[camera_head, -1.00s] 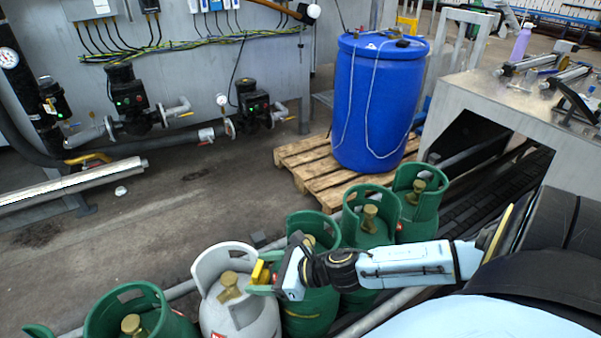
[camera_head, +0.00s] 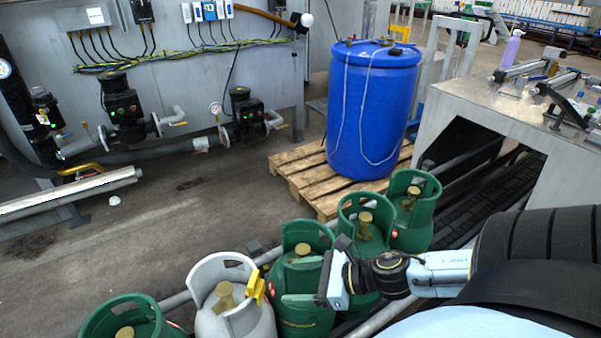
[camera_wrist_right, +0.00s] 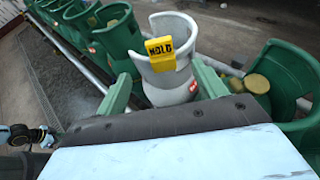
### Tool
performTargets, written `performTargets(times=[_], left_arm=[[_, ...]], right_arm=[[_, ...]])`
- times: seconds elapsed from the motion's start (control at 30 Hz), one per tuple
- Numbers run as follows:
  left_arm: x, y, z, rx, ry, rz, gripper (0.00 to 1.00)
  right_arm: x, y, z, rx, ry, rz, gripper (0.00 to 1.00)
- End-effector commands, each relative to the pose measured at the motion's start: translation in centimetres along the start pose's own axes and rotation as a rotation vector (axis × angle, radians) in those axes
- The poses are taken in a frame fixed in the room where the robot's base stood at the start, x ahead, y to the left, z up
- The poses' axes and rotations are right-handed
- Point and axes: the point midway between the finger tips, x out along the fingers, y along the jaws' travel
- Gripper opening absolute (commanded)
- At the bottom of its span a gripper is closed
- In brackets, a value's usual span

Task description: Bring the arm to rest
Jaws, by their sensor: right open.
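My right arm comes in from the right in the head view. Its gripper (camera_head: 302,281) is open and empty, with its fingers pointing left in front of a green cylinder (camera_head: 306,318). The grey-white cylinder (camera_head: 236,322) stands to the left of the fingers, apart from them. A yellow tag (camera_head: 255,286) sits on its collar. In the right wrist view the tag (camera_wrist_right: 160,54) reads "HOLD" and hangs on the white collar (camera_wrist_right: 178,24), beyond the two spread green fingers.
Several green cylinders (camera_head: 415,232) stand in a row on the conveyor. A blue drum (camera_head: 372,110) stands on a wooden pallet (camera_head: 290,160) behind. A grey metal housing (camera_head: 470,105) is at the right.

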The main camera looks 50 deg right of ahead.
Motion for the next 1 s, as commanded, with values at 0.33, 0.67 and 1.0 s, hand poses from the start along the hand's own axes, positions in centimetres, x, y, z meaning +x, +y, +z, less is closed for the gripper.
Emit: performTargets(times=[0.33,0.67,1.0], left_arm=[[0.0,0.0,0.0,0.0,0.0,0.0,0.36],[0.0,0.0,0.0,0.0,0.0,0.0,0.36],[0.0,0.0,0.0,0.0,0.0,0.0,0.36]], right_arm=[[-0.1,0.0,0.0,0.001,0.0,0.0,0.7],[0.0,0.0,0.1,0.031,-0.006,-0.016,0.7],[0.4,-1.5,0.8,1.052,-0.181,-0.447,0.7]])
